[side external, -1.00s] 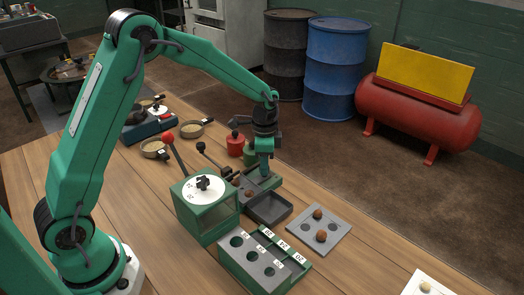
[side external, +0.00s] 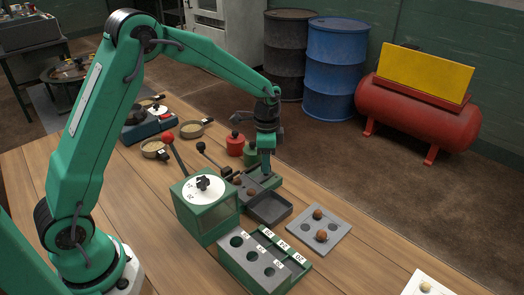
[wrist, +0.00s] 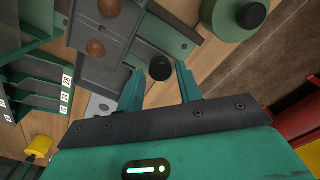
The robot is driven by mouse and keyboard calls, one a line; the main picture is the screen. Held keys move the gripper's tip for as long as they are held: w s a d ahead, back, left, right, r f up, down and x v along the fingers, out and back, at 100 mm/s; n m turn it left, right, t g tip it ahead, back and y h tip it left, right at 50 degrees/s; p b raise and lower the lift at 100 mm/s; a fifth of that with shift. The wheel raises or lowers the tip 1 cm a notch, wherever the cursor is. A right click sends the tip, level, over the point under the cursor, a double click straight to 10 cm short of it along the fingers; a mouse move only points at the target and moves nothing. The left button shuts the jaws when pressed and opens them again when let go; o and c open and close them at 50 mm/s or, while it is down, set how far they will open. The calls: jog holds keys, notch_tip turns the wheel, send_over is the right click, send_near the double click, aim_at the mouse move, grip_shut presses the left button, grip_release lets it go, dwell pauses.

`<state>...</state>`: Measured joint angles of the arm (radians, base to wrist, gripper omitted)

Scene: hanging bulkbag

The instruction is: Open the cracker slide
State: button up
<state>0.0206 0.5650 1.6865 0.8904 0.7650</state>
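The cracker is a grey slide body (wrist: 85,38) on a green base, seen at the upper left of the wrist view and at mid-table in the side view. Two brown nuts (wrist: 95,48) sit on it. A round black knob (wrist: 160,68) stands beside the grey body at its end. My gripper (wrist: 158,67) is open, with its green fingers on either side of the knob and a gap visible to each. Whether the fingers reach down to the knob's height is hard to tell. In the side view my gripper (side external: 266,166) points down at the cracker's far end and hides the knob.
A dark empty tray (side external: 269,207) lies in front of the cracker. A green box with a white dial (side external: 204,188) and red-knobbed lever stands to its left. A sizing rack (side external: 255,258) and a grey plate with nuts (side external: 318,234) are nearer. Red and green canisters (side external: 235,140) stand just behind.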

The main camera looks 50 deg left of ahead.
notch_tip(320, 180, up, 6)
jog(key=shift+r, duration=0.5)
jog(key=shift+r, duration=0.1)
jog(key=shift+s+r, duration=0.15)
jog(key=shift+r, duration=0.05)
jog(key=s+r+n+t, duration=0.3)
jog(key=s+r+n, duration=0.1)
jog(key=s+r, duration=0.7)
jog(key=s+a+n+t, duration=0.1)
jog(key=s+n, duration=0.4)
jog(key=s, duration=1)
jog(key=shift+f+t, duration=0.3)
jog(key=shift+t, duration=0.5)
